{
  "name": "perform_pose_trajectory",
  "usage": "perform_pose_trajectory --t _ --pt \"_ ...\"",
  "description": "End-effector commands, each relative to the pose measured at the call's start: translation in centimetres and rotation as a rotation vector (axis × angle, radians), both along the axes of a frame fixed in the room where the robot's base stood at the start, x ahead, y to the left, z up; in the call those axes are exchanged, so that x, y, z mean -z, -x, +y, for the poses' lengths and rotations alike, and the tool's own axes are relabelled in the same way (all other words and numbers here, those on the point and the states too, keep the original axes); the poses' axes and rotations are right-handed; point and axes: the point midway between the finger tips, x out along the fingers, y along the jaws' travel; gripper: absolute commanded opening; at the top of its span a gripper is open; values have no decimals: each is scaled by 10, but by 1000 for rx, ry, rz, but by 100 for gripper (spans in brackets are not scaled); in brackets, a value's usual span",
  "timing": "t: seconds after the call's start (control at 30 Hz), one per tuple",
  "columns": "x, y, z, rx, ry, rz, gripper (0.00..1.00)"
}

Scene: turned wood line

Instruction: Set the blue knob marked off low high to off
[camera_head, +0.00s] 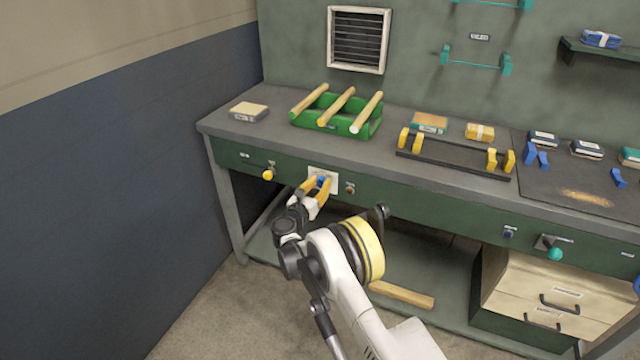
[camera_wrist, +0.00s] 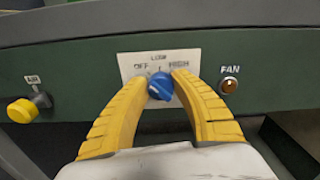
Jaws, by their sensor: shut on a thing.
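The blue knob (camera_wrist: 160,87) sits on a white plate (camera_wrist: 135,63) lettered OFF, LOW and HIGH, on the green front of the bench. OFF is at the left, LOW at the top and HIGH at the right. The knob's pointer seems to lean up toward LOW, but its exact setting is hard to tell. My gripper (camera_wrist: 158,88) has its yellow fingers on both sides of the knob, shut on it. In the head view the gripper (camera_head: 319,186) reaches the plate (camera_head: 328,174), and its fingers hide part of the knob (camera_head: 322,180).
A yellow knob (camera_wrist: 22,110) marked AIR is left of the plate. A small amber FAN light (camera_wrist: 230,85) is at its right. A green rack (camera_head: 350,118) with wooden rods stands on the bench top above. A drawer unit (camera_head: 545,300) stands below at the right.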

Motion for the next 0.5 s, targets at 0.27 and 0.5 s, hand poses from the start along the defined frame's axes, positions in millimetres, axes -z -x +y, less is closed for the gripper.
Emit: perform_pose_trajectory --t 0.27,0.5 --pt "0 0 -1 2 0 0 53" --pt "0 6 3 0 -1 0 53"
